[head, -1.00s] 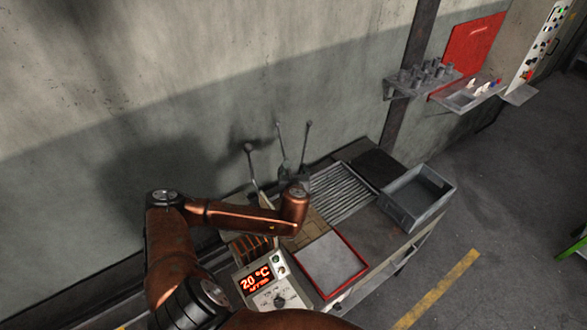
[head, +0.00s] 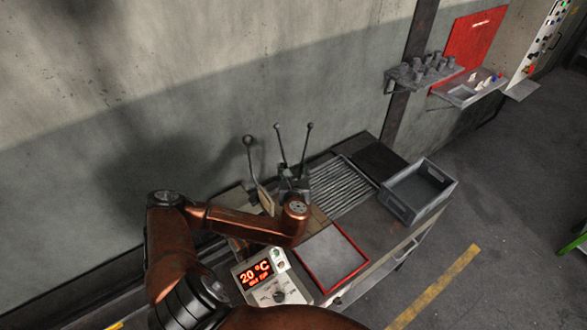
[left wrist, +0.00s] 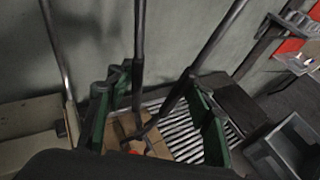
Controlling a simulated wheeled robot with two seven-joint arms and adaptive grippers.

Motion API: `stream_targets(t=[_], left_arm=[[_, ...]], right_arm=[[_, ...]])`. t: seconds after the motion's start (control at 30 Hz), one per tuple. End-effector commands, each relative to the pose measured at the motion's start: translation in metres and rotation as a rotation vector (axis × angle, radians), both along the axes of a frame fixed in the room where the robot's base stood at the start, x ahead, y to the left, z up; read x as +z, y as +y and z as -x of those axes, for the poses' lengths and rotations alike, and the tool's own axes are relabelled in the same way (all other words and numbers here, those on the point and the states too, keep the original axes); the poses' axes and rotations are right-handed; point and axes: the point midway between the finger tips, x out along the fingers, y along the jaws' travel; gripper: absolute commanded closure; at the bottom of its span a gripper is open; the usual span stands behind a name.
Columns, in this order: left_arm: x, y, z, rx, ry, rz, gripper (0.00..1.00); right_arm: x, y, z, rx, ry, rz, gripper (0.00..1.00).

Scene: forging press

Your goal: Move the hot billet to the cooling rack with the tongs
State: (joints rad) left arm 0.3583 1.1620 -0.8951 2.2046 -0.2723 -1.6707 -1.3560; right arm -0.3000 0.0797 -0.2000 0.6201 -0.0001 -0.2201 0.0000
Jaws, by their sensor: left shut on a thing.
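My left gripper (head: 288,181) is mostly behind its own wrist in the head view. The two long tong handles (head: 280,143) rise steeply above the gripper, spread apart, with ball ends. The tong jaws are largely hidden. A small orange-red patch (left wrist: 135,151) shows below the tongs; I cannot tell whether it is the billet. The cooling rack, a grid of parallel grey bars (head: 345,187), lies just right of the gripper with nothing seen on it. My right gripper is out of view.
A control box (head: 265,278) reads 20 °C. A red-rimmed tray (head: 355,276) and a grey open crate (head: 418,194) stand on the bench. The wall is close behind; tan bricks (left wrist: 118,131) lie below the gripper.

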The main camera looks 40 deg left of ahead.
Motion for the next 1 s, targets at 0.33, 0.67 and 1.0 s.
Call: stream_targets(t=[0.33, 0.67, 1.0], left_arm=[[0.0024, -0.0004, -0.0001, 0.000, -0.007, -0.001, 0.58], [-0.0030, -0.0005, -0.0005, 0.000, -0.006, -0.001, 0.58], [-0.0044, -0.0004, -0.0006, 0.000, -0.007, -0.001, 0.58]], right_arm=[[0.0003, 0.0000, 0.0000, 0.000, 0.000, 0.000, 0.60], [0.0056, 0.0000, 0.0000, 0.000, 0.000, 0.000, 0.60], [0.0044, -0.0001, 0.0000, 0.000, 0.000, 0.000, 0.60]])
